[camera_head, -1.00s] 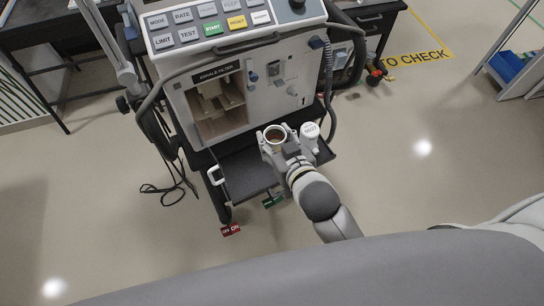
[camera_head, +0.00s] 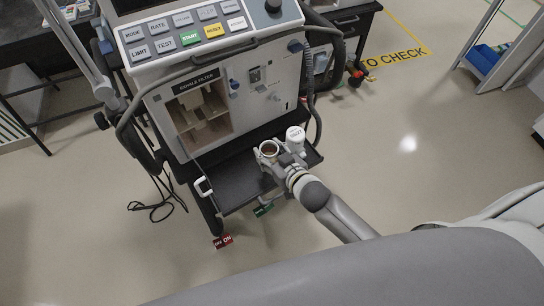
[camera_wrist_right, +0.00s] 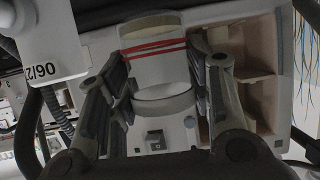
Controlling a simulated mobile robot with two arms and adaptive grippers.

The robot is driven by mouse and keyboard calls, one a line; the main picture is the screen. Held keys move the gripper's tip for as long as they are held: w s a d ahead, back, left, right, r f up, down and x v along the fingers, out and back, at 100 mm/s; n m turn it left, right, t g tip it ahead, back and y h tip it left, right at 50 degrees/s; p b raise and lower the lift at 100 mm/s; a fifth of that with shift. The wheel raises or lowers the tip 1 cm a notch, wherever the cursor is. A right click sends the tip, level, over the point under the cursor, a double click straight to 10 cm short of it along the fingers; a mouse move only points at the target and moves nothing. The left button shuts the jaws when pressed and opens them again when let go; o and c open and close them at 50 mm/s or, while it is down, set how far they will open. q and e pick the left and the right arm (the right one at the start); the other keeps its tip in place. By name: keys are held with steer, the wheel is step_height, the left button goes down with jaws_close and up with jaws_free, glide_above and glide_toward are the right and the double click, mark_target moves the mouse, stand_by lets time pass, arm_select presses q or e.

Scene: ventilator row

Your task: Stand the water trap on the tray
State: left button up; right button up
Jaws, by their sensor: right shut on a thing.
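The water trap (camera_head: 269,148) is a pale cup with a round open top facing up. In the right wrist view the water trap (camera_wrist_right: 158,65) shows red bands and sits between the two fingers. My right gripper (camera_head: 275,158) is shut on it and reaches in from the lower right. The dark tray (camera_head: 235,180) juts from the front of the ventilator, and the trap appears over its right part. I cannot tell whether the trap's base touches the tray. My left gripper is not in view.
A white capped bottle (camera_head: 296,139) stands close to the right of the trap; its label (camera_wrist_right: 42,70) shows in the wrist view. The ventilator (camera_head: 205,100) rises behind the tray. A white clip (camera_head: 203,187) sits at the tray's left edge. The tray's left part is clear.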

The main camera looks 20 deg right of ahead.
mark_target(272, 152)
steer(key=shift+w+d+f, duration=0.3)
steer(key=shift+w+f, duration=0.15)
steer(key=shift+f, duration=0.2)
steer(key=shift+w+d+f, duration=0.3)
steer(key=shift+w+f, duration=0.15)
steer(key=shift+f, duration=0.15)
steer(key=shift+w+f+b, duration=0.1)
steer(key=shift+f+b, duration=0.45)
steer(key=shift+f, duration=1.05)
steer(key=shift+f, duration=0.2)
steer(key=o, duration=1)
steer(key=shift+r, duration=0.25)
steer(key=p+v, duration=0.1)
steer(key=v, duration=1.1)
